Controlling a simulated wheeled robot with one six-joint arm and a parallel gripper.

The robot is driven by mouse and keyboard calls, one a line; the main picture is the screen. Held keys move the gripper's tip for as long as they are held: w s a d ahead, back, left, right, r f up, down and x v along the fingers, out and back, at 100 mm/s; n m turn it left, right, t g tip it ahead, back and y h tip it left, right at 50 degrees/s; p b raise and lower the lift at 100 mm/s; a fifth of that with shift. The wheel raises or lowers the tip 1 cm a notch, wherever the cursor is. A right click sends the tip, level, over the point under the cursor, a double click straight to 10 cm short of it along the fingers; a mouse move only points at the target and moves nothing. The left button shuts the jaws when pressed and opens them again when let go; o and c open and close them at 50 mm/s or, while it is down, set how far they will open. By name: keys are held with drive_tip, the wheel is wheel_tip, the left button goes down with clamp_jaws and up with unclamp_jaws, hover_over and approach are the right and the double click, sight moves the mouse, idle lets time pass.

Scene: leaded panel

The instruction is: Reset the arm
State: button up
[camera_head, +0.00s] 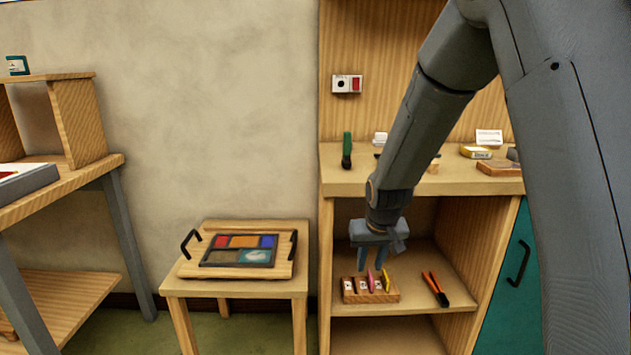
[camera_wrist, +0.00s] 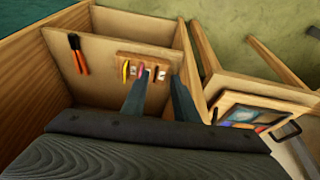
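My gripper (camera_head: 372,264) hangs from the arm with its fingers pointing down, above the small wooden rack (camera_head: 371,297) in the open cabinet. In the wrist view, my gripper (camera_wrist: 161,78) shows two fingers apart with nothing held between them. The rack (camera_wrist: 150,58) holds a pink piece (camera_head: 371,280), a yellow piece (camera_head: 386,280) and white labels. In the wrist view one fingertip overlaps part of the rack. I cannot tell how close the fingertips are to the pieces.
Orange-handled pliers (camera_head: 435,289) lie right of the rack on the same shelf. The cabinet's worktop (camera_head: 350,181) is above, with a green-handled tool (camera_head: 347,150). A stool (camera_head: 235,290) at left bears a tray (camera_head: 190,268) with a coloured leaded panel (camera_head: 240,251).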

drive_tip(key=s+a+r+g, duration=0.1)
drive_tip(key=s+r, duration=0.3)
drive_tip(key=s, duration=0.7)
drive_tip(key=s+a+r+n+g+p, duration=0.1)
drive_tip(key=s+r+g, duration=0.15)
drive_tip(key=s, duration=0.75)
drive_tip(key=s+a+r, duration=0.1)
drive_tip(key=s+r, duration=0.4)
drive_tip(key=s, duration=0.6)
drive_tip(key=d+r+m+p, duration=0.1)
drive_tip(key=d+r+p, duration=0.4)
drive_tip(key=p, duration=0.8)
drive_tip(key=shift+d+r+m, duration=0.3)
drive_tip(key=shift+d+r, duration=0.1)
drive_tip(key=shift+d, duration=0.7)
